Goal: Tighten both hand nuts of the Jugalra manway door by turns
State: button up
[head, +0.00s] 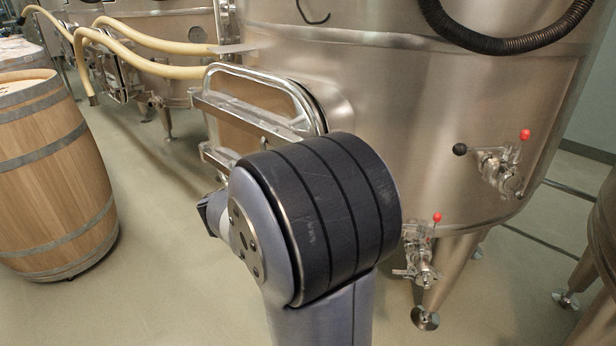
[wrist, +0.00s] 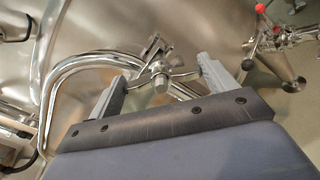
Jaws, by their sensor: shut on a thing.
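The manway door (head: 258,84) is on the side of the large steel vat (head: 420,110), with a bright rounded rim and metal bars across its front. In the wrist view the rim tubing (wrist: 75,68) curves behind a winged hand nut (wrist: 160,82). My gripper (wrist: 163,72) is shut on this nut, with one finger at each wing end. The nut's hub sits midway between the fingers. In the head view my arm hides the gripper and this nut. I cannot make out the second hand nut clearly in either view.
My arm covers the middle of the head view. A wooden barrel (head: 52,175) stands at the left. Valves with red and black knobs (head: 500,165) and a lower valve (head: 420,258) stick out of the vat at right. Pale hoses (head: 150,65) run behind. Floor is clear between barrel and vat.

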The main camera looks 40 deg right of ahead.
jog(key=shift+m+b, duration=0.3)
jog(key=shift+m, duration=0.2)
jog(key=o, duration=0.9)
jog(key=shift+o, duration=0.2)
jog(key=a, duration=1.1)
jog(key=shift+s+p, duration=0.35)
jog(key=shift+s, duration=0.1)
jog(key=shift+d, duration=0.2)
